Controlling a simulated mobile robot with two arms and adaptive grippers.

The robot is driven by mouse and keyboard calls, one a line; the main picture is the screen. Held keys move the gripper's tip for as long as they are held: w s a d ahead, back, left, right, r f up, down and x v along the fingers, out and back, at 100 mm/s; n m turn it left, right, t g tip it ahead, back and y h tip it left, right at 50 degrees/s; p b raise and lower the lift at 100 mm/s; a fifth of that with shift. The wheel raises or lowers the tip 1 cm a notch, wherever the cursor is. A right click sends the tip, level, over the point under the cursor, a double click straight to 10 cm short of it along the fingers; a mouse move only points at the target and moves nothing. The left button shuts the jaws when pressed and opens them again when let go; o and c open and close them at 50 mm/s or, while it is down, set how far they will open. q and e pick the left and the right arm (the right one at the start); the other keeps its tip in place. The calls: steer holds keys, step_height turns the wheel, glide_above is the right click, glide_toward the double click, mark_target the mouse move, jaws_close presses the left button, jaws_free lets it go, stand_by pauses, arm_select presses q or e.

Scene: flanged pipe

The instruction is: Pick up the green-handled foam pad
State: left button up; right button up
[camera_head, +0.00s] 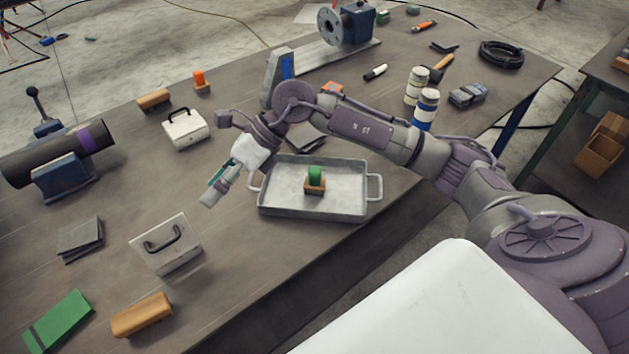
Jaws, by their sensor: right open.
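The foam pad (315,187) is a small brown block with a bright green handle (316,174) standing up on top. It rests upright near the middle of a shallow grey metal tray (350,209) with a side handle at each end. My right gripper (213,190) is left of the tray, apart from the pad, with its fingers pointing down and left. It is open and looks empty, though its fingers are small in this view. My left gripper is not in view.
A similar pad with an orange handle (200,84) stands at the back left. Left of the tray are a white case (184,130), a metal plate with a black handle (166,243) and a clamped dark pipe (60,155). Striped cans (426,108) stand behind my right arm.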

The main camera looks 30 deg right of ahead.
steer(key=w+d+f+h, duration=0.2)
steer(key=d+h, duration=0.4)
steer(key=d, duration=0.7)
steer(key=r+g+h, duration=0.1)
steer(key=r+h, duration=0.1)
steer(key=h, duration=0.2)
glide_above(315, 169)
steer(key=s, duration=0.1)
steer(key=shift+m, duration=0.4)
step_height(315, 169, down, 8)
steer(key=shift+r+p, duration=0.1)
steer(key=shift+p, duration=0.95)
steer(key=shift+w+f+p, duration=0.15)
steer(key=shift+f+p, duration=0.3)
steer(key=shift+f, duration=0.1)
steer(key=f, duration=0.1)
steer(key=f+p, duration=0.1)
steer(key=f, duration=0.1)
steer(key=shift+w+f+p, duration=0.3)
steer(key=shift+f, duration=0.45)
jaws_close()
